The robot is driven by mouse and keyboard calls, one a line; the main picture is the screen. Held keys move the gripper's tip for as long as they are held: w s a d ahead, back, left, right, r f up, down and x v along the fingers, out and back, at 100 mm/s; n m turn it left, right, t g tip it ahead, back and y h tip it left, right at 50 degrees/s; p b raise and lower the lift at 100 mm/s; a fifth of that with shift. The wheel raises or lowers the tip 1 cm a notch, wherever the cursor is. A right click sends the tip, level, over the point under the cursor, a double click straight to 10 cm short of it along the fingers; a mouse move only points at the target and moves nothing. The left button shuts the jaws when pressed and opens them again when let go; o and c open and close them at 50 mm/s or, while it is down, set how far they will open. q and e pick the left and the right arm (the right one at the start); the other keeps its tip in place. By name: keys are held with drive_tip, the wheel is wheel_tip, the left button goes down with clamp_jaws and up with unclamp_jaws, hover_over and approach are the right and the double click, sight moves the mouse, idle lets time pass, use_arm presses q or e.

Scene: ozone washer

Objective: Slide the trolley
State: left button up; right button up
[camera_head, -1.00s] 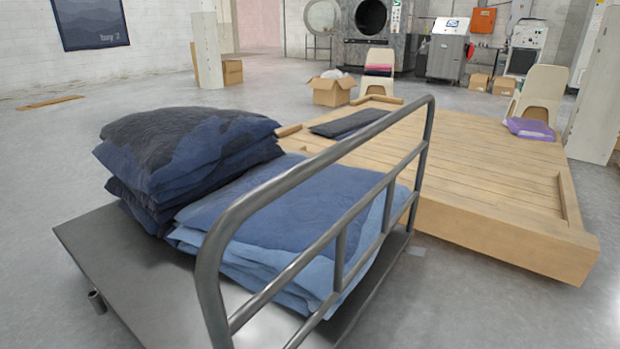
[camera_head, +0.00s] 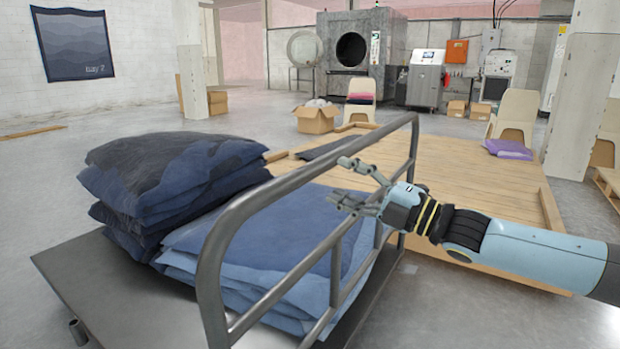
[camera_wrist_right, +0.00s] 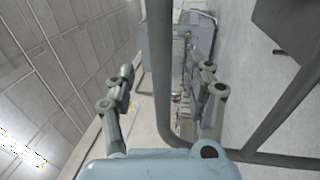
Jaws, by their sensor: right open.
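The trolley has a flat grey metal deck (camera_head: 100,290) and a tubular grey handle frame (camera_head: 298,179). Two stacks of folded blue textiles lie on it: a taller dark stack (camera_head: 165,175) at the left and a lower, lighter stack (camera_head: 290,235) beside the handle. My right gripper (camera_head: 338,179) is open and empty, beside the handle's top rail, with its fingers pointing left. In the right wrist view a grey handle tube (camera_wrist_right: 160,70) shows between the two spread fingers (camera_wrist_right: 167,78), which are not closed on it. My left gripper is not in view.
A low wooden platform (camera_head: 470,170) lies behind and right of the trolley. A cardboard box (camera_head: 316,121), a beige chair (camera_head: 515,115) and washing machines stand farther back. The concrete floor at left (camera_head: 40,190) is clear.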

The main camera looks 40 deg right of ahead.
sight(322, 173)
drive_tip(key=b+x, duration=0.1)
drive_tip(key=x, duration=0.6)
drive_tip(key=shift+w+d+b, duration=0.1)
drive_tip(key=shift+b, duration=0.25)
clamp_jaws()
drive_tip(key=shift+s+f, duration=0.2)
idle(0.7)
